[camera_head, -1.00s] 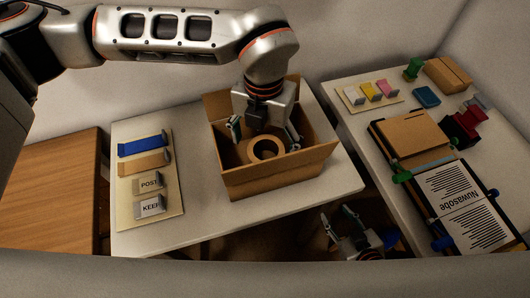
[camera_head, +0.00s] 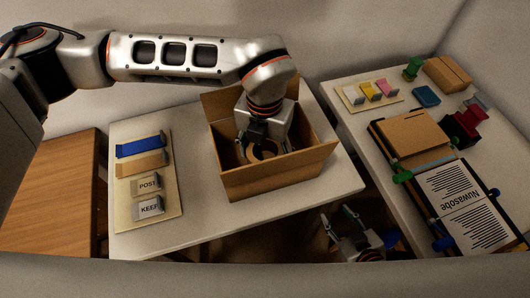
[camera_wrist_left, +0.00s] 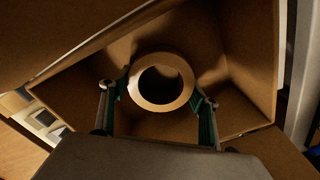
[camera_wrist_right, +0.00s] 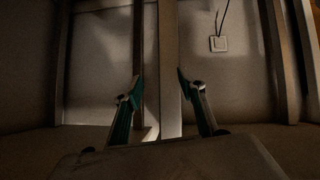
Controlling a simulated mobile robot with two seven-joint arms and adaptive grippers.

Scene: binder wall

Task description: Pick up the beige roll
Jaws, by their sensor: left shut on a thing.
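The beige roll (camera_head: 268,151) stands inside the open cardboard box (camera_head: 275,180) on the left table. It also shows in the left wrist view (camera_wrist_left: 160,105), with its round hole facing the camera. My left gripper (camera_wrist_left: 161,88) reaches down into the box with one finger on each side of the roll and is shut on it. In the head view my left gripper (camera_head: 262,142) hides part of the roll. My right gripper (camera_head: 338,218) is open and empty, low in the gap between the tables; its spread fingers show in the right wrist view (camera_wrist_right: 160,88).
The box's upright walls and flaps surround my left gripper. A board (camera_head: 174,205) with labelled clips lies left of the box. The right table holds several binders, a printed page (camera_head: 455,205) and small coloured blocks. The white table front of the box is clear.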

